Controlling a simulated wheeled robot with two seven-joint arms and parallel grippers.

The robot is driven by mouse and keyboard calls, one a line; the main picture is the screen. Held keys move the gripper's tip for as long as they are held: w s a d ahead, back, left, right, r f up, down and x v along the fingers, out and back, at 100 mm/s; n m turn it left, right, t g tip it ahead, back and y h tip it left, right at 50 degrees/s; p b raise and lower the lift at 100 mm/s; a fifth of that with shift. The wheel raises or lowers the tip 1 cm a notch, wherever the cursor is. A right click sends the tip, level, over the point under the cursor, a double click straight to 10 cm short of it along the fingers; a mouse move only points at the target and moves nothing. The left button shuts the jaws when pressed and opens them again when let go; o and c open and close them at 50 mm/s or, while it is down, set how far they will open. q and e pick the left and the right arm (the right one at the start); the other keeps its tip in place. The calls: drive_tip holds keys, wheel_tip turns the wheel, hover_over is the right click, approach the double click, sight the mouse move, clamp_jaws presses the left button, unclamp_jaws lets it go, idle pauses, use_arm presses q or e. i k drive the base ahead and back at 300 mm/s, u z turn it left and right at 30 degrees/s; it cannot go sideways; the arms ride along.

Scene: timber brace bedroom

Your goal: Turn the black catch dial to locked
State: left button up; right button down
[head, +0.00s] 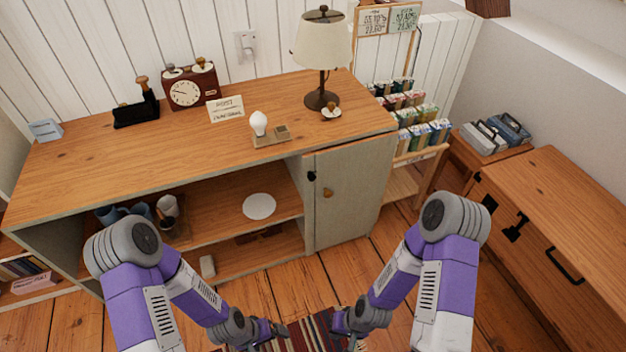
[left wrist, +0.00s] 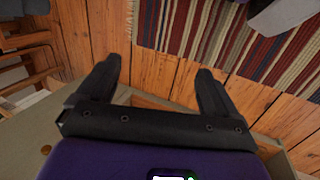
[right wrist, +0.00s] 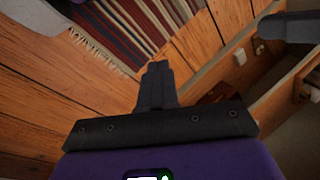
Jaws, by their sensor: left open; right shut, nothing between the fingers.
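The small black catch dial (head: 311,176) sits at the upper left edge of the closed grey cabinet door (head: 350,195), on the front of the wooden-topped cabinet. It is too small to tell which way it points. A round wooden knob (head: 327,193) is just below and right of it. My left gripper (head: 280,331) is low over the floor in front of the cabinet, well below the dial; its fingers are apart and empty in the left wrist view (left wrist: 158,68). My right gripper (head: 350,340) is beside it, also low; its fingers are together and empty in the right wrist view (right wrist: 157,66).
The cabinet top (head: 120,165) holds a lamp (head: 323,50), a clock (head: 187,93), a sign (head: 226,109) and a bulb on a base (head: 260,125). Open shelves with a white plate (head: 259,206) and mugs lie left of the door. A wooden drawer unit (head: 560,200) stands right. A striped rug is below.

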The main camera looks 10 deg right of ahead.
sight(311, 177)
drive_tip(key=k, duration=0.65)
drive_tip(key=u, duration=0.6)
drive_tip(key=i, duration=1.35)
drive_tip(key=z, duration=0.75)
